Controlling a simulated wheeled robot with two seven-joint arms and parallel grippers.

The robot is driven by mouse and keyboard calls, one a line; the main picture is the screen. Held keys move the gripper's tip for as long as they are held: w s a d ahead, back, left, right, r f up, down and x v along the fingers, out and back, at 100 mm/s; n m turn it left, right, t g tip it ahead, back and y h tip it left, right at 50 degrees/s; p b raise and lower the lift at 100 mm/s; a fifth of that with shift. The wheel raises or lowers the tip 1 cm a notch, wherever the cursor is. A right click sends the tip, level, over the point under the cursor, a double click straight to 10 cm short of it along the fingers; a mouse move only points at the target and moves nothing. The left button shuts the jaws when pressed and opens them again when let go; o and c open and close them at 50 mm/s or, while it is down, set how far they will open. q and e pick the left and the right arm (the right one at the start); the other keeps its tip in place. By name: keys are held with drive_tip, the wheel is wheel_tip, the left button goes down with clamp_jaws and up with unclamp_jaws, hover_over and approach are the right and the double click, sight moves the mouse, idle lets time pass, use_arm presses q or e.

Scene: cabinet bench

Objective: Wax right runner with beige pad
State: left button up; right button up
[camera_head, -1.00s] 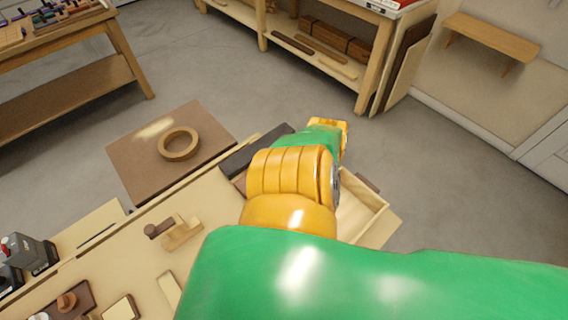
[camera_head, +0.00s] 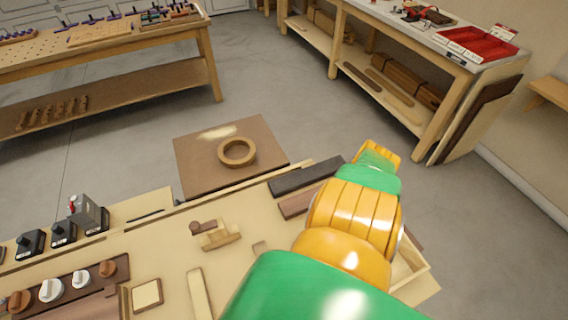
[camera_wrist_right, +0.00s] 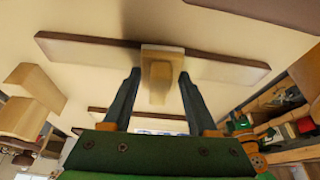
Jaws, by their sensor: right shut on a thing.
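In the right wrist view my right gripper (camera_wrist_right: 160,88) is shut on a small beige block, the pad (camera_wrist_right: 161,52). The pad's far end overlaps a long strip (camera_wrist_right: 90,50) with a light face and dark edge, which looks like a runner. I cannot tell whether they touch. A second, similar strip (camera_wrist_right: 120,113) lies lower in the picture, partly behind the gripper. I cannot tell which strip is the right runner. In the head view my right arm hides its gripper and the pad. My left gripper is in neither current view.
The bench holds a wooden plane-like tool (camera_head: 220,238), a dark bar (camera_head: 305,176) and a light square block (camera_head: 147,295). Knobs on a brown board (camera_head: 122,268) stand at left. A pale wooden box edge (camera_head: 424,272) shows beside my arm. A ring (camera_head: 237,152) lies on a brown panel beyond.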

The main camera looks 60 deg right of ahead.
sight(258, 248)
drive_tip(key=shift+w+d+f, duration=0.1)
drive_tip(key=shift+w+d, duration=0.85)
drive_tip(key=shift+w, duration=0.2)
drive_tip(key=shift+w+d+b, duration=0.25)
drive_tip(key=shift+w+d, duration=0.4)
drive_tip(key=shift+w, duration=0.2)
drive_tip(key=shift+w+d+b, duration=0.2)
drive_tip(key=shift+w+d, duration=0.4)
drive_tip(key=shift+w, duration=0.2)
drive_tip(key=shift+w+d+b, duration=0.7)
drive_tip(key=shift+w+d, duration=0.45)
drive_tip(key=shift+w, duration=0.25)
drive_tip(key=w+d+b, duration=0.1)
drive_tip(key=w+b, duration=0.1)
drive_tip(key=shift+d+f+b, duration=0.25)
drive_tip(key=shift+d+b, duration=0.1)
drive_tip(key=shift+d, duration=0.05)
drive_tip(key=shift+w+d+r, duration=0.1)
drive_tip(key=shift+w+d, duration=0.1)
drive_tip(key=shift+w, duration=0.05)
drive_tip(key=shift+w+r+b, duration=0.1)
drive_tip(key=shift+r+b, duration=0.05)
drive_tip(key=shift+b, duration=0.15)
drive_tip(key=shift+r, duration=0.15)
drive_tip(key=shift+r, duration=0.1)
